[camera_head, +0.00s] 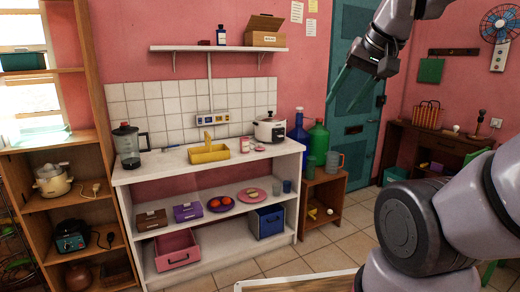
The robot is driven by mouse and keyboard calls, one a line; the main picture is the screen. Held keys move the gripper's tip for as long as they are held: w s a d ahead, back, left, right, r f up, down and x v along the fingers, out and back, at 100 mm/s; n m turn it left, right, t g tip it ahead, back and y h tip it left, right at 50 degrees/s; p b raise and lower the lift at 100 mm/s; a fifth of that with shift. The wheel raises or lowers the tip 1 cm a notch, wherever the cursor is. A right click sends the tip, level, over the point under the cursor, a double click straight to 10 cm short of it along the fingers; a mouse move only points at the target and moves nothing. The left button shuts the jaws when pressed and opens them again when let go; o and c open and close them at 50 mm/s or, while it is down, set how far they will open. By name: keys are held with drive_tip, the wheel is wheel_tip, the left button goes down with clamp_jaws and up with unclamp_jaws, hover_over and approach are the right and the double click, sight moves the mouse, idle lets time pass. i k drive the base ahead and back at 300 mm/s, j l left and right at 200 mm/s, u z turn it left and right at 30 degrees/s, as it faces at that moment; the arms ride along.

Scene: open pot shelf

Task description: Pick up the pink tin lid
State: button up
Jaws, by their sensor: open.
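A small pink round thing (260,148), which looks like the pink tin lid, lies on the white counter (165,163), just left of the white cooker. It is too small to see in detail. A small pink and white jar or tin (245,144) stands just left of it. My gripper (340,106) is at the upper right, in front of the teal door. Its two long fingers are apart with nothing between them. It is well to the right of the pink thing, higher in the picture and not touching anything.
The white cooker (269,131) stands right beside the pink thing. A yellow crate (208,153) is to the left. Blue (299,138) and green (318,143) bottles stand on a wooden stand at right. A wall shelf (219,48) hangs above. The floor before the counter is partly clear.

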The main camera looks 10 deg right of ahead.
sight(259, 148)
drive_tip(key=i+l+u, duration=0.1)
drive_tip(key=i+l, duration=0.25)
drive_tip(key=i+l+u, duration=0.1)
drive_tip(key=i+l, duration=0.25)
drive_tip(key=i+l+u, duration=0.1)
drive_tip(key=i+l, duration=0.3)
drive_tip(key=i+l+u, duration=0.1)
drive_tip(key=i+l, duration=0.3)
drive_tip(key=i+l+u, duration=0.1)
drive_tip(key=i+l, duration=0.35)
drive_tip(key=i+l+u, duration=0.1)
drive_tip(key=i+l, duration=0.2)
drive_tip(key=l, duration=0.2)
drive_tip(key=i+l+u, duration=0.15)
drive_tip(key=i+l, duration=0.2)
drive_tip(key=l, duration=0.15)
